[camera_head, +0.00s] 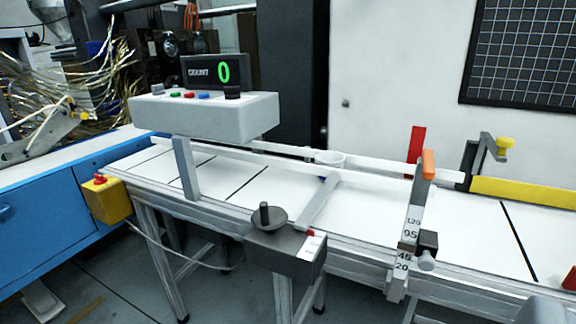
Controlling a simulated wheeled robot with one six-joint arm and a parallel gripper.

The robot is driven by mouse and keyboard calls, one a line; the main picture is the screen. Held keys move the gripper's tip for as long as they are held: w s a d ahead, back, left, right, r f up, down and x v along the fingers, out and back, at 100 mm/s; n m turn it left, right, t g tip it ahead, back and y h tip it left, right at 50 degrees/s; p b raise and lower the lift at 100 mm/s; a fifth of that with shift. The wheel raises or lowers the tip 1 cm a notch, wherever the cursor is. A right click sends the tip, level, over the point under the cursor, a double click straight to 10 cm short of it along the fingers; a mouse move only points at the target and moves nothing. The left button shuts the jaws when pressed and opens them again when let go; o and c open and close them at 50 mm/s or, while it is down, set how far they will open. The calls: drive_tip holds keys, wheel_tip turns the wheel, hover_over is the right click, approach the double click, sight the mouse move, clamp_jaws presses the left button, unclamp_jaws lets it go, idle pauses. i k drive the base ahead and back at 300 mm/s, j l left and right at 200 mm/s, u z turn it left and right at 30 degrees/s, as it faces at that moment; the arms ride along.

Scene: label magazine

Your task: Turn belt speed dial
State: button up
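A conveyor with a white belt (370,216) runs from left to right. Two dark knob-like parts could be the belt speed dial. One is a short black knob (232,92) on top of the light grey control box (205,114), right of small coloured buttons. The other is a black post on a round dish (266,215) on a dark grey box (285,250) at the belt's front edge. No dial markings are readable. Grey shapes are cut off at the lower right edge; I cannot tell whether they are my gripper. Nothing visible touches either knob.
A yellow box with a red button (106,198) hangs at the conveyor's left. A post with a numbered scale (410,235) and orange top stands at the front edge. A yellow bar (530,192) lies right. Floor shows in front at left.

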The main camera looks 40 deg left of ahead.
sight(232, 92)
drive_tip(key=j+u, duration=0.1)
drive_tip(key=u, duration=1.35)
drive_tip(key=i+l, duration=0.05)
